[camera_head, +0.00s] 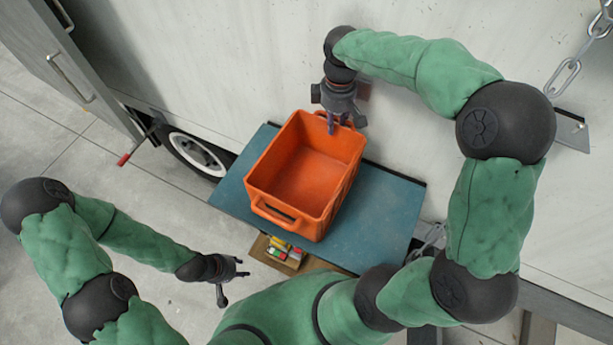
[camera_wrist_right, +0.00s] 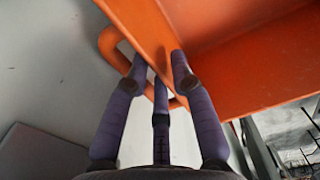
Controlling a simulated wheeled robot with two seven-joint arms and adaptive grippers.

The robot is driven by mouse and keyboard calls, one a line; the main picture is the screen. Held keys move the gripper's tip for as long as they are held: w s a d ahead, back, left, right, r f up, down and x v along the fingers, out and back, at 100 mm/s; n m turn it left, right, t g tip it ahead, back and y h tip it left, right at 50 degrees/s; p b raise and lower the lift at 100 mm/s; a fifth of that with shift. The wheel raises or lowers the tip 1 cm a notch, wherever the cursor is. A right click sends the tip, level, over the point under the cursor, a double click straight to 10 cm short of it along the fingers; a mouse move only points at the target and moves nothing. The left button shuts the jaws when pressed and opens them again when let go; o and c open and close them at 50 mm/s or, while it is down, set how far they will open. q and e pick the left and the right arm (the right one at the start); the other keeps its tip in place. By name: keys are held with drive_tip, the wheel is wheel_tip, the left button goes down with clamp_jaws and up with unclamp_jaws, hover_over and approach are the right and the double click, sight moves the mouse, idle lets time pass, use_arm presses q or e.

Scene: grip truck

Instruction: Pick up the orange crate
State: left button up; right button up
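The orange crate (camera_head: 305,180) is open-topped, empty and upright on a blue-green platform. It has a loop handle at its near end. My right gripper (camera_head: 338,123) is at the crate's far end. In the right wrist view, its straight purple fingers (camera_wrist_right: 158,68) are spread at the crate's end wall and far handle (camera_wrist_right: 110,44), some overlapping them. They look open; contact cannot be told. My left gripper (camera_head: 234,286) is open and empty, left of the crate's near end and apart from it.
The blue-green platform (camera_head: 385,205) has bare room right of the crate. A pale truck side (camera_head: 235,60) with a wheel (camera_head: 198,155) stands behind. A cardboard box (camera_head: 275,258) with small coloured items is below the platform's near edge. A chain (camera_head: 565,73) hangs at the upper right.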

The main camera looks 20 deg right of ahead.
sight(330, 137)
drive_tip(key=shift+w+a+f+p, duration=0.1)
drive_tip(key=shift+f+p, duration=0.05)
drive_tip(key=shift+f, duration=1)
drive_tip(key=shift+w+a+f+p, duration=0.1)
drive_tip(key=shift+w+f+p, duration=0.05)
drive_tip(key=shift+f, duration=1.05)
drive_tip(key=shift+w+a+f+p, duration=0.1)
drive_tip(key=shift+f+p, duration=0.05)
drive_tip(key=shift+f, duration=1)
drive_tip(key=shift+s, duration=0.1)
clamp_jaws()
drive_tip(key=shift+r, duration=0.1)
